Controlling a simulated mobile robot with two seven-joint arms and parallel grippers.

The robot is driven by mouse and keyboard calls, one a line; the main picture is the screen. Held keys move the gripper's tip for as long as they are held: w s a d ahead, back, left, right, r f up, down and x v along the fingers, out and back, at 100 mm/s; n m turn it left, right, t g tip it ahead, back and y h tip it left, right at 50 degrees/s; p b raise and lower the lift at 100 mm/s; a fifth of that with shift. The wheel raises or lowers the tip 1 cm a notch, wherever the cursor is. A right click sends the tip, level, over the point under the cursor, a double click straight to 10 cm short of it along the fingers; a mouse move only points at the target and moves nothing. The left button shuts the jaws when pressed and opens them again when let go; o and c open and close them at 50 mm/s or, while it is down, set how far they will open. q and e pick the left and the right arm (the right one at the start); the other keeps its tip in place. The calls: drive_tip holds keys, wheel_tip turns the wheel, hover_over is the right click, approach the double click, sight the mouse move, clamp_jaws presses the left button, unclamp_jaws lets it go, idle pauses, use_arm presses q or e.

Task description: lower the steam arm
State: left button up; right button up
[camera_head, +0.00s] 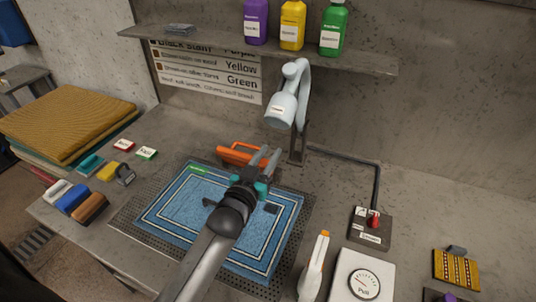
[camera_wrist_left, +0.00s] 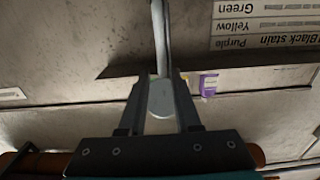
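The steam arm (camera_head: 283,108) is a pale blue-grey jointed arm with a thick rounded head, raised on a dark post at the back of the bench. My left gripper (camera_head: 268,161) is over the far edge of the blue rug, below and in front of the steam arm's head. Its two fingers are apart with nothing held between them. In the left wrist view, the fingers of my left gripper (camera_wrist_left: 160,112) frame a pale rounded shape that looks like the steam arm's head (camera_wrist_left: 160,98); contact cannot be told. My right gripper is not in view.
The blue rug (camera_head: 175,208) lies on a perforated plate, with an orange bar (camera_head: 238,154) behind it. A shelf (camera_head: 270,50) with purple, yellow and green bottles hangs above. A red-knobbed control box (camera_head: 372,229), a dial (camera_head: 363,282) and a spray bottle (camera_head: 313,270) stand right.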

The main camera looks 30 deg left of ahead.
use_arm(q)
clamp_jaws()
idle(0.8)
drive_tip(key=o, duration=0.8)
unclamp_jaws()
drive_tip(key=s, duration=0.5)
drive_tip(key=s+b, duration=0.1)
drive_tip(key=s, duration=0.4)
drive_tip(key=s+d, duration=0.1)
drive_tip(key=s, duration=0.4)
drive_tip(key=shift+s, duration=0.15)
